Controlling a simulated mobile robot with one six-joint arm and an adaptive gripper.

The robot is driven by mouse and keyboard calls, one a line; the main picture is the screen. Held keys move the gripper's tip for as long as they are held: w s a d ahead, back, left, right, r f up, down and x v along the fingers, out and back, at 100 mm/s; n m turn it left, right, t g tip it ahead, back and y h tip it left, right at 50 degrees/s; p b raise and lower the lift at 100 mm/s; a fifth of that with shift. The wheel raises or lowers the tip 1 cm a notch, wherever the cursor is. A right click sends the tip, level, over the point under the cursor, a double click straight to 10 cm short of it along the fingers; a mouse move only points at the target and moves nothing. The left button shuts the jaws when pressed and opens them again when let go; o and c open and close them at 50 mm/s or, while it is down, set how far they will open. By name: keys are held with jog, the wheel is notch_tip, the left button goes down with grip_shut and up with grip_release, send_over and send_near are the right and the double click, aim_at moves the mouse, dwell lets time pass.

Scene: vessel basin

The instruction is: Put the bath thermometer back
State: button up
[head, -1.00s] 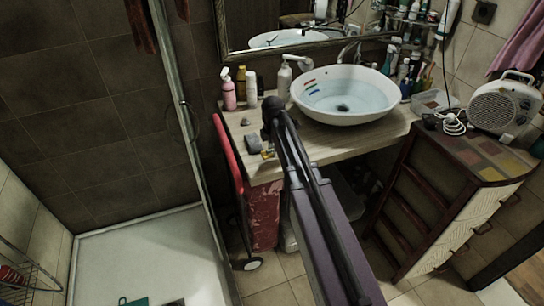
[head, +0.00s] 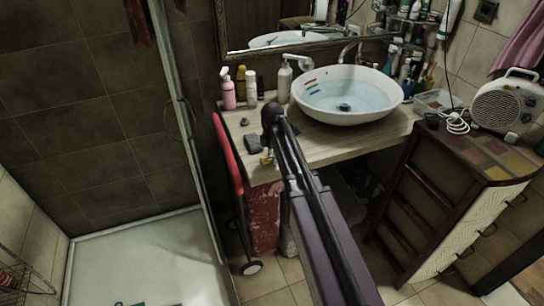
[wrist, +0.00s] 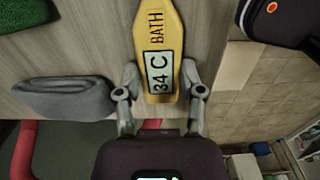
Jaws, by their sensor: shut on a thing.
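The bath thermometer (wrist: 160,25) is a flat yellow piece marked "BATH" with a "34 C" display, seen in the wrist view. My gripper (wrist: 160,80) is shut on its lower part, one grey finger at each side. In the head view a small yellow bit of the thermometer (head: 266,160) shows at the front left of the wooden counter (head: 325,153); my arm hides most of the gripper there. I cannot tell whether the thermometer touches the counter. The white basin (head: 330,118) holds water and has coloured stripes on its inner wall.
A grey stone-like object (wrist: 65,97) lies beside the thermometer, and a green piece (wrist: 25,12) beyond it. Bottles (head: 228,94) stand at the counter's back left. A red trolley (head: 228,155) adjoins its left end. A fan heater (head: 505,105) stands on the cabinet at right.

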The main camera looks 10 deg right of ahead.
jog(key=o, duration=1.2)
notch_tip(320, 180, up, 12)
jog(key=p, duration=1.2)
jog(key=shift+r, duration=0.1)
jog(key=shift+s+d+m, duration=0.5)
jog(key=shift+s+m, duration=2.85)
jog(key=shift+s, duration=0.25)
jog(key=shift+s+d+m, duration=0.45)
jog(key=shift+s+m, duration=2.95)
jog(key=shift+s, duration=0.25)
jog(key=shift+s+d+m, duration=0.5)
jog(key=shift+s+m, duration=2.85)
jog(key=shift+s, duration=0.25)
